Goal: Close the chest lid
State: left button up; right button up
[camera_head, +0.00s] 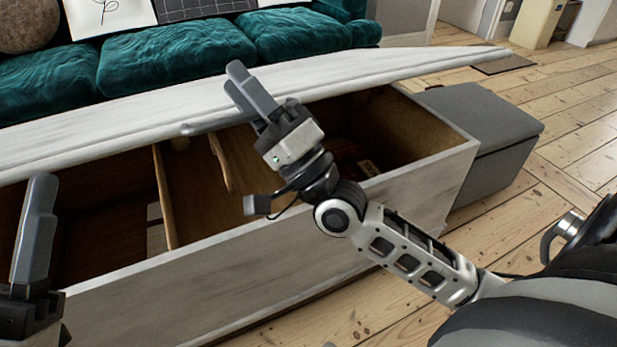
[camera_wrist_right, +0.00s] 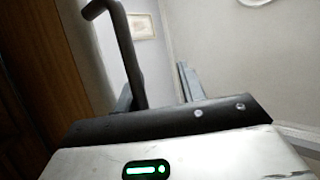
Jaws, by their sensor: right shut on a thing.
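The chest (camera_head: 300,262) is a long whitewashed wooden box with a brown interior. Its pale lid (camera_head: 385,70) is raised along the far side, and the box stands open. My right gripper (camera_head: 238,82) is shut at the near edge of the lid, its fingers overlapping the lid. The exact contact is hidden. A thin dark bar (camera_head: 212,127) sticks out beside the fingers; a dark bent bar (camera_wrist_right: 128,50) also shows in the right wrist view. My left gripper (camera_head: 38,225) is at the lower left, over the chest's near side, partly cut off.
Inside the chest are wooden dividers (camera_head: 163,198) and a dark item (camera_head: 350,160). A green sofa (camera_head: 175,52) stands behind the chest. A grey box (camera_head: 490,130) stands at its right end. Bare floorboards (camera_head: 575,160) lie free to the right.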

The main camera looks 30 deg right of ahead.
jog(key=w+f+b+v, duration=0.1)
jog(key=b+v, duration=0.1)
jog(key=v, duration=1.1)
jog(key=shift+d+f, duration=0.25)
jog(key=shift+d, duration=0.05)
dwell(0.6)
jog(key=shift+p, duration=0.3)
